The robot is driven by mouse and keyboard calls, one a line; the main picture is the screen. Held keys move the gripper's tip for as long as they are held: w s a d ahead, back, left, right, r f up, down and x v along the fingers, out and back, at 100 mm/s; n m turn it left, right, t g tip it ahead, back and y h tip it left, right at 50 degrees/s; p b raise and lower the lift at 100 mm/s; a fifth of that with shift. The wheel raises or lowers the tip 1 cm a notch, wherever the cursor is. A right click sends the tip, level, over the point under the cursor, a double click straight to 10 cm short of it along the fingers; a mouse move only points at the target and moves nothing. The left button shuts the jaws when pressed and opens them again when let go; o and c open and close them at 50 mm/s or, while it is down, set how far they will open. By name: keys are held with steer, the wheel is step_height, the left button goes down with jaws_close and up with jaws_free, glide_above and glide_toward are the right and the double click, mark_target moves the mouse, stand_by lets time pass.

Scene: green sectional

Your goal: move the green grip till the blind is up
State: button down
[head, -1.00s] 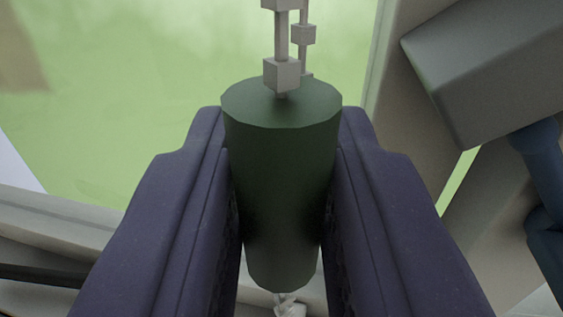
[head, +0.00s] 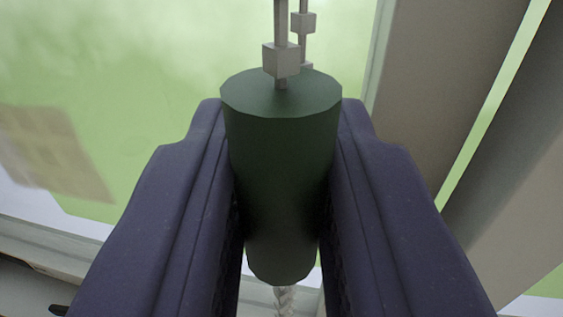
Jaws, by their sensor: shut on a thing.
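The green grip (head: 281,170) is a dark green, faceted cylinder standing upright in the middle of the head view. My gripper (head: 281,190) is shut on it, with one dark purple finger on each side. A pale beaded cord (head: 281,59) leaves the top of the grip, and a second strand runs just behind it. A bit of pale cord (head: 285,299) shows below the grip. The blind itself cannot be made out in the view. The inner faces of the fingers are mostly hidden.
Behind the grip is a window pane (head: 150,60) with a blurred green view. A pale window frame (head: 60,242) runs along the lower left. Broad grey-beige upright pieces (head: 430,80) stand close on the right, with a narrow bright gap between them.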

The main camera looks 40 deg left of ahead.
mark_target(287, 25)
step_height(287, 25, up, 5)
steer(key=p, duration=0.2)
steer(key=shift+f+p, duration=0.2)
steer(key=shift+p, duration=0.1)
steer(key=shift+f, duration=0.1)
steer(key=c, duration=1)
jaws_free()
steer(key=shift+c, duration=0.2)
steer(key=shift+d, duration=0.1)
steer(key=v, duration=0.7)
steer(key=shift+s+d, duration=0.25)
steer(key=shift+s, duration=0.05)
